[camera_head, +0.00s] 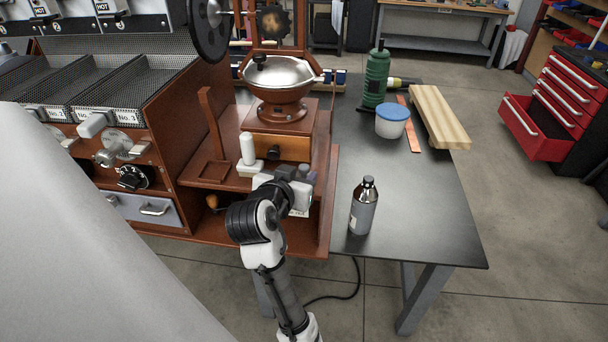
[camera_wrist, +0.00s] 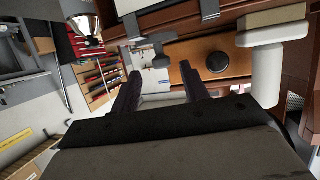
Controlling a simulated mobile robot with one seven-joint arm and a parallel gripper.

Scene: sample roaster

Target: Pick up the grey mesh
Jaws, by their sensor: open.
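Grey mesh trays (camera_head: 122,92) sit side by side in the brown machine at the left of the head view, one above a No. 3 label. I cannot tell whether one of these is the grey mesh of the task, and no separate loose mesh shows clearly. My gripper (camera_head: 296,180) is in front of the brown wooden grinder stand, right of the trays and away from them. In the wrist view my gripper (camera_wrist: 162,76) has its two dark fingers apart, with nothing seen held between them. A drawer (camera_wrist: 185,68) with a dark knob lies beyond the fingers.
A white upright piece (camera_head: 247,148) stands close left of my gripper. A silver bottle (camera_head: 364,206) stands on the dark table (camera_head: 420,205) to the right. A blue-lidded tub (camera_head: 391,123), green bottle (camera_head: 376,78) and wooden board (camera_head: 438,116) are farther back. The table's front right is clear.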

